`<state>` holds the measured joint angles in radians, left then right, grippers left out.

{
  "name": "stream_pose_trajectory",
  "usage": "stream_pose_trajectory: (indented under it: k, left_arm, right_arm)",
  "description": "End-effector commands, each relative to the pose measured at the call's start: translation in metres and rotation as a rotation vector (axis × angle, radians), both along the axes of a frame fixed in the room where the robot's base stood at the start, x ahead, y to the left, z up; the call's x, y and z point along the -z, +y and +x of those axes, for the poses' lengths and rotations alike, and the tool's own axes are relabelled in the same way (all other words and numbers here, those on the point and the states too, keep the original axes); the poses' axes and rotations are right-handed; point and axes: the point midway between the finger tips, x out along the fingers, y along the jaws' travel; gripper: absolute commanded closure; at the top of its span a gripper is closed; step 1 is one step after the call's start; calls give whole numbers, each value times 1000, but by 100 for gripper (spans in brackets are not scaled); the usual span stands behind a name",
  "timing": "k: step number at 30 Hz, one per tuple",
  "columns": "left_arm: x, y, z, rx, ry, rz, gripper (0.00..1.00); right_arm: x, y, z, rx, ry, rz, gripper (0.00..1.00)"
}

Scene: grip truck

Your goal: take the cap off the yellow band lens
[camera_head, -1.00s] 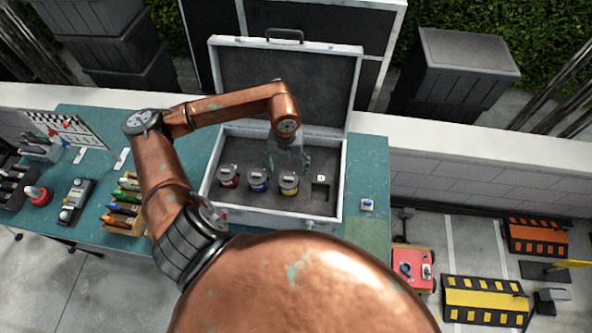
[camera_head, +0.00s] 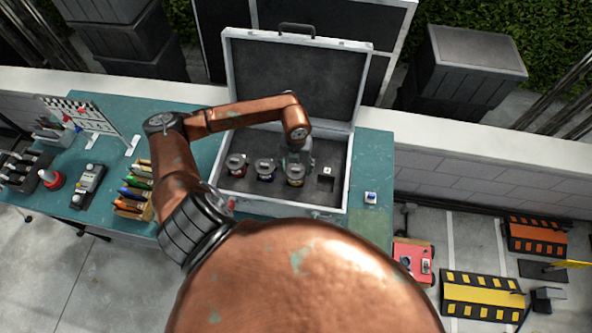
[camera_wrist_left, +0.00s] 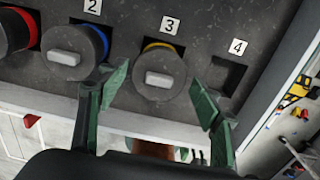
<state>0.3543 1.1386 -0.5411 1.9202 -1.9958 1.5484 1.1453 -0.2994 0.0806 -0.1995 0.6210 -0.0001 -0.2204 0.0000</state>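The yellow band lens (camera_head: 296,182) stands in the open case (camera_head: 349,168), the rightmost of three lenses. In the left wrist view its round grey cap (camera_wrist_left: 159,80) with a pale raised grip faces the camera, with a strip of the yellow band (camera_wrist_left: 160,46) showing at slot 3. My left gripper (camera_head: 297,160) is over this lens. In the left wrist view its two green fingers (camera_wrist_left: 155,95) are spread apart on either side of the cap, with nothing between them gripped. My right gripper is not in view.
The blue band lens (camera_wrist_left: 78,50) stands close to the left finger, and the red band lens (camera_wrist_left: 16,32) is beyond it. Slot 4 (camera_wrist_left: 228,76) is empty. The case lid (camera_head: 292,80) stands up behind. Markers (camera_head: 134,193) stand on the bench at left.

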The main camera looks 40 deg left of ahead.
Motion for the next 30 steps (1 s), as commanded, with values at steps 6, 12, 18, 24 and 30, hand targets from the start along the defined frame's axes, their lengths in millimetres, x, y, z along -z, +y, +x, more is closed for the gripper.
stream_pose_trajectory:
  k: [6, 12, 18, 24, 30]
  left_arm:
    - [0, 0, 0, 0, 0, 0, 57]
    - [0, 0, 0, 0, 0, 0, 63]
    - [-1, 0, 0, 0, 0, 0, 63]
    - [-11, 0, 1, 2, -3, 1, 63]
    - [-42, -6, -9, 5, -4, 1, 63]
  right_arm:
    - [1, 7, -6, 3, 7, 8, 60]
    - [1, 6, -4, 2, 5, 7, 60]
    - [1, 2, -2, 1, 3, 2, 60]
    - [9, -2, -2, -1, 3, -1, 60]
    - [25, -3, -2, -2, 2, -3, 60]
